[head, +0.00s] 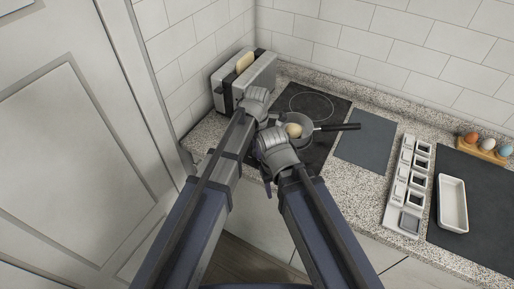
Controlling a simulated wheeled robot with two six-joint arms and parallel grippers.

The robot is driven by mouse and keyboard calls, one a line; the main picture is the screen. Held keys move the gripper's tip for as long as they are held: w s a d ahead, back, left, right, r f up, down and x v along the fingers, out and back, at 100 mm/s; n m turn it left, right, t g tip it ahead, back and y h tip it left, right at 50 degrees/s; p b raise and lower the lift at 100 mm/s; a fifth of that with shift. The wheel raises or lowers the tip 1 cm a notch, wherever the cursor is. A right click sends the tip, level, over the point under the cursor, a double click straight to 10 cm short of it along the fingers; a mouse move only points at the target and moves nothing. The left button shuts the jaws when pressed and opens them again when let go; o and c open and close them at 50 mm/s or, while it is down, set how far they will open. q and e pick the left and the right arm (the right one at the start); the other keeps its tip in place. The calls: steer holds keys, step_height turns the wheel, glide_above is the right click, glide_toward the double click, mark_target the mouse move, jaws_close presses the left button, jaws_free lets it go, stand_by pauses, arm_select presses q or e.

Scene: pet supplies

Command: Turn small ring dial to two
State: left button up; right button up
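The black hob (327,111) is on the speckled counter, with one ring outline showing at its back. A small grey pan (306,138) with a black handle pointing right sits on it and holds a round, pale, egg-like thing (293,130). My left gripper (257,97) is over the hob's left side, beside the toaster. My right gripper (274,142) is over the hob's front left, close to the pan. The fingers of both are hidden or too small to read. I cannot make out the small ring dial; my arms cover the hob's front left.
A toaster (260,76) with a bread slice stands at the back left. To the right are a grey mat (366,138), a white strip with square wells (408,187), and a dark mat (479,224) with a white tray (453,203). An egg holder (483,148) stands behind.

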arm_select(q)
jaws_close()
steer(key=shift+m, duration=0.3)
steer(key=m, duration=1.2)
steer(key=shift+m, duration=0.4)
steer(key=m, duration=1)
steer(key=shift+m, duration=2.3)
